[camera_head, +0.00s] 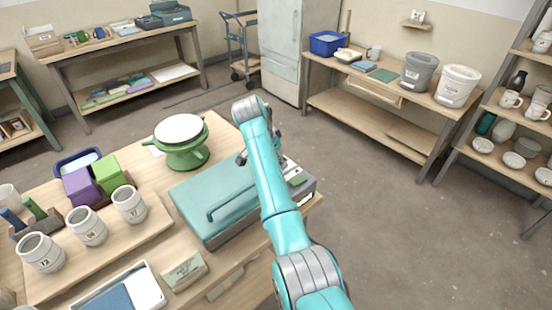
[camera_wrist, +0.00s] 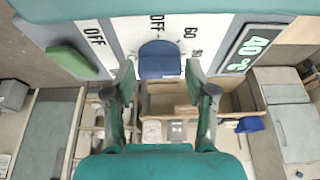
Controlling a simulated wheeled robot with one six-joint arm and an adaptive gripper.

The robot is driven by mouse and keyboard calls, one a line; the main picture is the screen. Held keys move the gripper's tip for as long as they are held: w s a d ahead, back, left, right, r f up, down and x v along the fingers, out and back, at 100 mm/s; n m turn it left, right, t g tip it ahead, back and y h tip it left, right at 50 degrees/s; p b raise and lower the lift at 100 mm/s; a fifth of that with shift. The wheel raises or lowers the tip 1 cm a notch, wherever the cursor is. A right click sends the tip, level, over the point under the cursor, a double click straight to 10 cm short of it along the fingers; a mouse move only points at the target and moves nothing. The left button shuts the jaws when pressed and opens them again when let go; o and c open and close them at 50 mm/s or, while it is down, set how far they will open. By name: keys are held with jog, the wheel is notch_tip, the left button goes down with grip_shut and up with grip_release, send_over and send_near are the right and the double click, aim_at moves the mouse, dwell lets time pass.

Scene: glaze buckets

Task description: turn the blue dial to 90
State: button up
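The blue dial (camera_wrist: 160,60) sits on a white panel in the wrist view, below an OFF mark, with 60 and 90 marks to its right. It appears squared toward OFF. My gripper (camera_wrist: 160,75) is open, one finger on each side of the dial, with gaps visible on both sides. In the head view my arm hides the dial and most of my gripper. The panel (camera_head: 306,186) belongs to the teal box (camera_head: 210,193) with a handle on its lid.
A green control (camera_wrist: 72,60) with its own OFF mark lies left of the dial. A display (camera_wrist: 251,50) at the right reads 40 °C. A green banding wheel (camera_head: 182,145) and mugs (camera_head: 88,226) stand on the same table. Open floor (camera_head: 400,230) lies right of it.

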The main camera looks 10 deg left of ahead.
jog(key=shift+o, duration=0.3)
jog(key=v, duration=1.2)
jog(key=shift+s, duration=0.15)
